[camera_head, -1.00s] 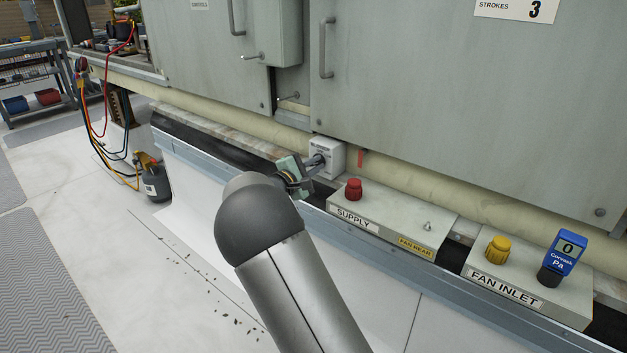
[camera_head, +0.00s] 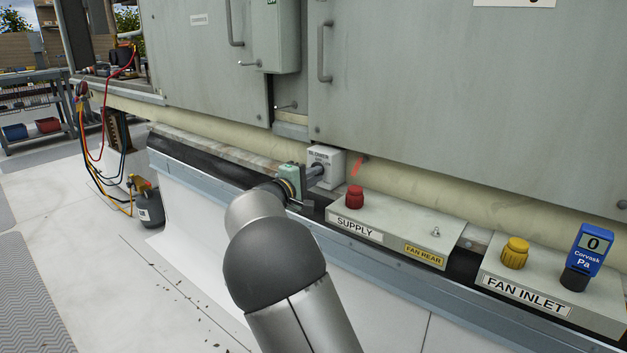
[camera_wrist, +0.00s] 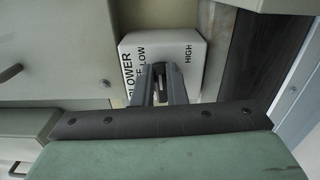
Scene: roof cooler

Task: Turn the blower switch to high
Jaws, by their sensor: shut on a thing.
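The blower switch is a light grey box (camera_head: 326,160) on the ledge below the grey cabinet, with "BLOWER" lettered on it. In the wrist view the box (camera_wrist: 201,43) reads BLOWER, LOW and HIGH, and a partly covered word. My gripper (camera_head: 314,171) reaches the box front from the left. In the wrist view my gripper (camera_wrist: 160,78) has its two fingers close together on a dark knob (camera_wrist: 161,80) at the box face. The fingers hide most of the knob, so its exact setting cannot be told. HIGH stands to the right of the fingers.
Right of the switch are the SUPPLY box (camera_head: 400,225) with a red cap (camera_head: 355,197), and the FAN INLET box (camera_head: 545,285) with a yellow cap (camera_head: 515,252) and blue gauge (camera_head: 588,250). A red tag (camera_head: 357,166) hangs beside the switch. Cabinet doors rise behind.

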